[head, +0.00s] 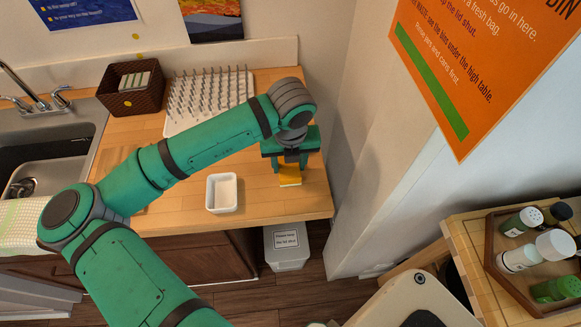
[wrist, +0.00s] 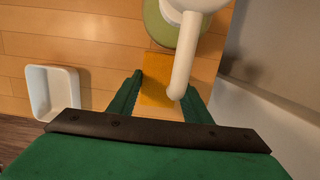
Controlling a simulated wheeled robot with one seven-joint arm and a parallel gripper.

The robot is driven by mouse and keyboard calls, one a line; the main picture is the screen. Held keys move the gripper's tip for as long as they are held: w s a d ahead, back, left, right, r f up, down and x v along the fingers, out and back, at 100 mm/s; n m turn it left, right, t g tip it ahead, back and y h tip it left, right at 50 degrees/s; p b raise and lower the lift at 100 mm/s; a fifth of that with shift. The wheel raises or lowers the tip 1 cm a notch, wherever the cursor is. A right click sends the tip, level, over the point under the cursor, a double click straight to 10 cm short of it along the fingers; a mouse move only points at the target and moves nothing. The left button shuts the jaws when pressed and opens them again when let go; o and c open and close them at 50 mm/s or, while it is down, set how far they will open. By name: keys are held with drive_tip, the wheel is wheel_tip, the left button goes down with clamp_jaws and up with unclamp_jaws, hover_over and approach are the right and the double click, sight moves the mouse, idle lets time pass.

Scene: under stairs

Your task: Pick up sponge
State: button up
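The sponge (head: 289,175) is a small yellow block on the wooden counter, near its front right corner. My gripper (head: 290,158) points down right over it. In the wrist view the sponge (wrist: 158,92) shows as a yellow-orange patch between the two green fingers of my gripper (wrist: 160,98). The fingers are spread apart, one on each side of the sponge; I cannot tell whether they touch it. A white curved handle (wrist: 182,65) crosses above the sponge's right side in the wrist view and hides part of it.
A small white dish (head: 222,192) stands left of my gripper. A white spiked rack (head: 197,120), a dark basket (head: 118,103) and the sink (head: 50,155) are farther left. A wall closes off the right side. In the wrist view a round green object (wrist: 172,30) lies beyond the sponge.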

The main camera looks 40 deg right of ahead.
sight(291, 166)
drive_tip(key=shift+s+d+r, duration=0.1)
drive_tip(key=shift+c, duration=0.2)
drive_tip(key=shift+r, duration=0.1)
drive_tip(key=shift+r, duration=0.35)
wheel_tip(291, 166, up, 2)
drive_tip(key=shift+d+r, duration=0.1)
drive_tip(key=shift+r, duration=0.15)
drive_tip(key=s+r, duration=0.2)
drive_tip(key=s+a+r, duration=0.1)
drive_tip(key=r, duration=0.1)
drive_tip(key=shift+s+a+r, duration=0.1)
drive_tip(key=shift+s+r, duration=0.3)
drive_tip(key=s+a+r, duration=0.3)
drive_tip(key=s+r, duration=0.2)
drive_tip(key=s, duration=0.4)
drive_tip(key=shift+s, duration=0.35)
